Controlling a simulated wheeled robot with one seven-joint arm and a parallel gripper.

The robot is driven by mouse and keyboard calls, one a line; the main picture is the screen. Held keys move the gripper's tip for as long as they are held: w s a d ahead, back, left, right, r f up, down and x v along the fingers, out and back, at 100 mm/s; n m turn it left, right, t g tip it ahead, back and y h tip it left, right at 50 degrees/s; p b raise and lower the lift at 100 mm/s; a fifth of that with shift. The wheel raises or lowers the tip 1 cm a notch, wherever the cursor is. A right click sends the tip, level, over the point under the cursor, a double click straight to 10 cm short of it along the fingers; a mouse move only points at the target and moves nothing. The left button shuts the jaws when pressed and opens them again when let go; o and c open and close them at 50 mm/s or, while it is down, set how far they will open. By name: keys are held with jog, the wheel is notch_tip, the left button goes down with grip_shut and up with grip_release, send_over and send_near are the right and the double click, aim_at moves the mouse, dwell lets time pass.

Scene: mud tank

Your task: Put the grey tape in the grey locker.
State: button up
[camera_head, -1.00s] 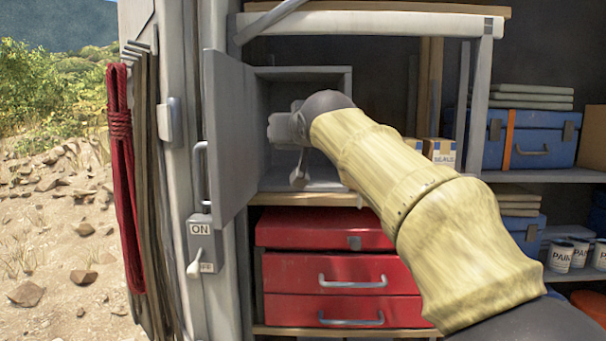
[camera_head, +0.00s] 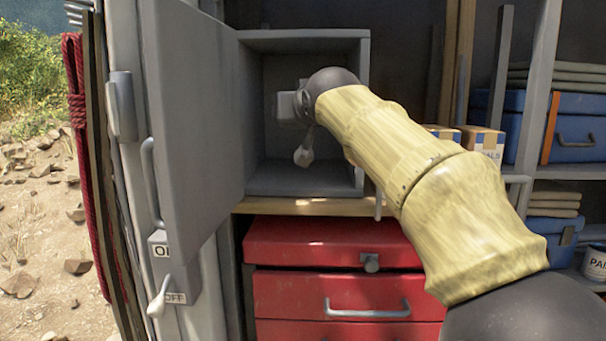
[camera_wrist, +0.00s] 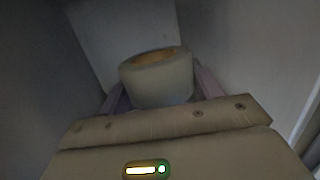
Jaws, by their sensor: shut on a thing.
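The grey locker (camera_head: 305,41) stands on a wooden shelf with its door (camera_head: 193,110) swung open to the left. My gripper (camera_wrist: 158,95) is shut on the grey tape (camera_wrist: 158,82), a roll with a tan inner core, seen between the two fingers in the wrist view. In the head view my arm reaches to the locker's opening, and its end is in front of the dark interior.
A red drawer chest (camera_head: 340,290) stands below the locker. Small cardboard boxes (camera_head: 482,141) and a blue case (camera_head: 575,130) sit on the shelf to the right. A lever switch (camera_head: 160,295) is mounted below the door at left.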

jog(key=shift+s, duration=0.15)
jog(key=shift+s+a, duration=0.1)
jog(key=shift+s, duration=0.15)
jog(key=shift+s+a+f, duration=0.1)
jog(key=shift+s+f, duration=0.1)
send_over(297, 177)
jog(key=shift+s+a+f, duration=0.1)
jog(key=shift+f, duration=2.55)
jog(key=shift+f+b, duration=0.35)
jog(key=shift+f, duration=1.75)
jog(key=shift+f, duration=0.15)
jog(key=o, duration=1)
